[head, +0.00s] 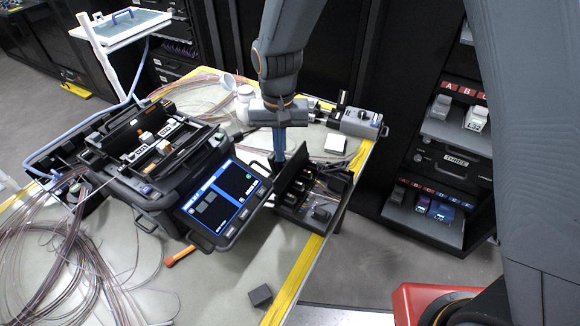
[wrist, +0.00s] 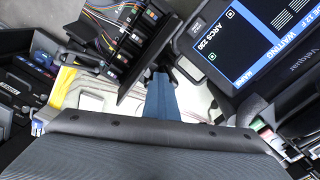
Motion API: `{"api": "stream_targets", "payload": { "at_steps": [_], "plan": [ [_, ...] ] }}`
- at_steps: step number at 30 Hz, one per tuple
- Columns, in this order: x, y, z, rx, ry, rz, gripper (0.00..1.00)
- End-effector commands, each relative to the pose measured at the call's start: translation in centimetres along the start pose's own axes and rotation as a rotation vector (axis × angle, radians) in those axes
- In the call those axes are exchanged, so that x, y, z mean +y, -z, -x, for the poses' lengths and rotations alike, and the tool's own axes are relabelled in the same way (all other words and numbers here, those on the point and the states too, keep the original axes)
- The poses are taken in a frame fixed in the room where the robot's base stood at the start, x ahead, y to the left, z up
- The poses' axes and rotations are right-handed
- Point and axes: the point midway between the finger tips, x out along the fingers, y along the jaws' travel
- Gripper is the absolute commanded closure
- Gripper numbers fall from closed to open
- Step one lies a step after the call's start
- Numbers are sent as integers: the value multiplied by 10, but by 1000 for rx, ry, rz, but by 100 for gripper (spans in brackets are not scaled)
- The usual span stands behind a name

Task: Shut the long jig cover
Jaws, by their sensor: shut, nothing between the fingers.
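My gripper (head: 279,158) points down, shut and empty, between the splicer and a black open box (head: 312,212). Its blue fingers also show in the wrist view (wrist: 161,98). A grey device (head: 362,123) with a small upright black part lies behind my gripper to the right; my wrist hides some of its left side. I cannot tell for sure which part is the long jig cover. A dark flap (wrist: 138,75) stands by the fingers in the wrist view, beside the box; I cannot tell whether they touch.
The splicer (head: 160,180) stands open on top, its lit screen (head: 225,197) facing front. Loose fibre coils (head: 45,250) cover the table's left. A white block (head: 335,143), a small dark block (head: 260,295) and an orange-handled tool (head: 181,256) lie on the table.

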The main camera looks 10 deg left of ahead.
Motion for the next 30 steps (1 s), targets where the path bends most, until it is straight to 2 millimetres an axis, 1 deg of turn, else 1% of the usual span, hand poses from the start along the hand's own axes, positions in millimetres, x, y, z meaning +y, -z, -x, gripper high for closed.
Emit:
{"api": "stream_targets", "payload": {
  "at_steps": [1, 12, 19, 21, 26, 30],
  "plan": [
    [4, -6, -10, -16, -8, 0, 100],
    [4, -6, -23, -15, -8, 0, 100],
    [4, -1, -30, -23, -6, -1, 100],
    [4, 0, -28, -21, -6, -1, 100],
    [3, -5, -21, -10, -5, 0, 100],
    [7, -7, -20, -9, -4, -1, 100]
  ]
}}
